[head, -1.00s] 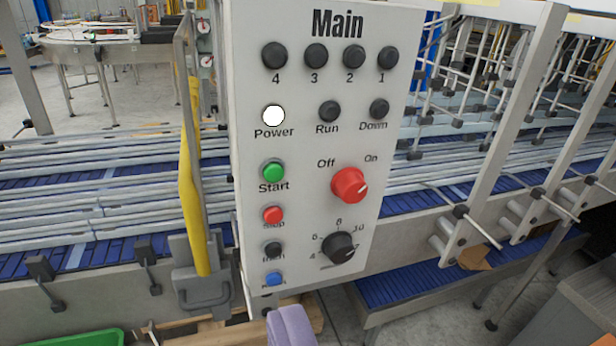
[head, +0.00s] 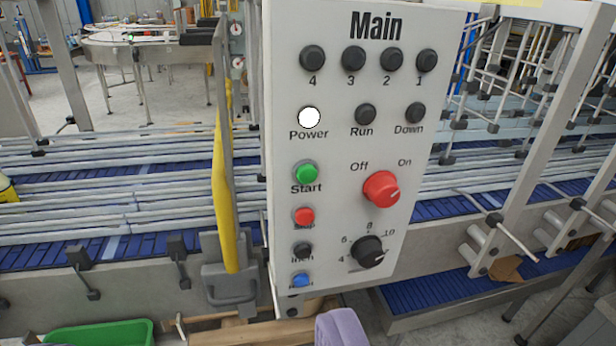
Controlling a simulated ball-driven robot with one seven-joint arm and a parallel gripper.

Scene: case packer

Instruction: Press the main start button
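The grey control panel (head: 345,290) labelled "Main" faces me in the head view, slightly tilted. The green start button (head: 306,173) is on its left side above the word "Start". Below it are a red stop button (head: 304,216), a black button (head: 302,251) and a blue button (head: 301,281). A rounded lavender piece (head: 341,328) shows at the bottom edge, below the panel; it may be part of my gripper, but no clear fingertips show. It is well below the start button in the picture and does not cover it.
A white power lamp (head: 309,117), a red Off/On knob (head: 381,189) and a black dial (head: 368,251) share the panel. A yellow-edged upright bar (head: 223,190) stands just left. Conveyor rails (head: 90,215) run behind. A green bin (head: 100,335) is lower left.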

